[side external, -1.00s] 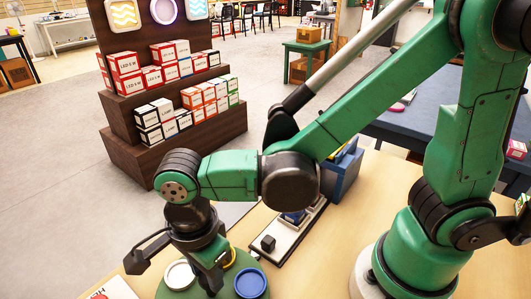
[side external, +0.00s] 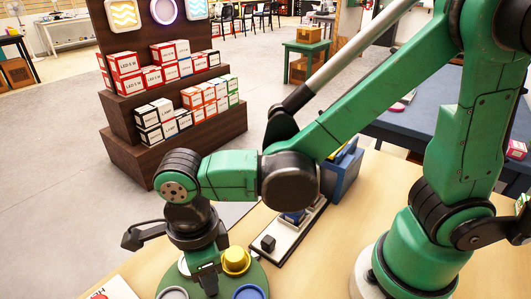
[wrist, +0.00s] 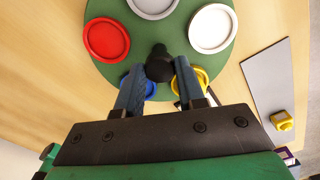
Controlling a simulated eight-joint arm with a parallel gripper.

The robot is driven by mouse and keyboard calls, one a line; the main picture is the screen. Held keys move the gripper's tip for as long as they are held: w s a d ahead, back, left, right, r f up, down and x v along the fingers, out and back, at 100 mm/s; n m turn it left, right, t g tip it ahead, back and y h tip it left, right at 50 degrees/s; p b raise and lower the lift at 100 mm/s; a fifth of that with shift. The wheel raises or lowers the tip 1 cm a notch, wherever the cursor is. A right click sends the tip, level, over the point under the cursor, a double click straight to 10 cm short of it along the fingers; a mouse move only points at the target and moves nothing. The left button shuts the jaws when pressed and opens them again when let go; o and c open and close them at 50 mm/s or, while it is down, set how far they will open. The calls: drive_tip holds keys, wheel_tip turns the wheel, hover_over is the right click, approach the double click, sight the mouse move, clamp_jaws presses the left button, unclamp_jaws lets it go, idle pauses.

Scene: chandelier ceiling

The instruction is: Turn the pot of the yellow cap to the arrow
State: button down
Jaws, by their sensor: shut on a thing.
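My gripper (wrist: 160,76) is shut on the black knob (wrist: 159,62) at the middle of the green turntable (wrist: 150,30). The yellow pot (wrist: 203,78) is on the turntable beside my right finger in the wrist view, partly hidden by it. In the side view the yellow pot (side external: 236,261) stands just right of my gripper (side external: 209,286), at the turntable's far side. The red (wrist: 106,40), white (wrist: 213,28), grey (wrist: 153,6) and blue (wrist: 126,84) pots stand around it; the blue one is partly behind my left finger. I cannot make out the arrow.
A grey panel (wrist: 262,82) with a small yellow block (wrist: 283,121) lies right of the turntable in the wrist view. In the side view a white card with red print (side external: 110,291) lies at left, and a pale base with a black knob (side external: 268,243) stands beyond the turntable.

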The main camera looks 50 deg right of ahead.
drive_tip(key=shift+m, duration=0.5)
idle(0.3)
drive_tip(key=c, duration=0.5)
unclamp_jaws()
drive_tip(key=shift+r, duration=2.8)
drive_tip(key=shift+d, duration=0.1)
drive_tip(key=shift+w+d+n, duration=0.15)
drive_tip(key=shift+d+n, duration=0.1)
drive_tip(key=shift+n, duration=0.25)
drive_tip(key=w+d+n+t, duration=0.1)
drive_tip(key=d+n+t, duration=0.1)
drive_tip(key=d+n, duration=0.3)
drive_tip(key=w+d+r+n+t, duration=0.1)
drive_tip(key=d+n+t, duration=0.1)
drive_tip(key=d+n, duration=0.4)
drive_tip(key=w+d+r+n+t, duration=0.1)
drive_tip(key=d+n+t, duration=0.2)
drive_tip(key=n, duration=0.9)
drive_tip(key=shift+d, duration=1.4)
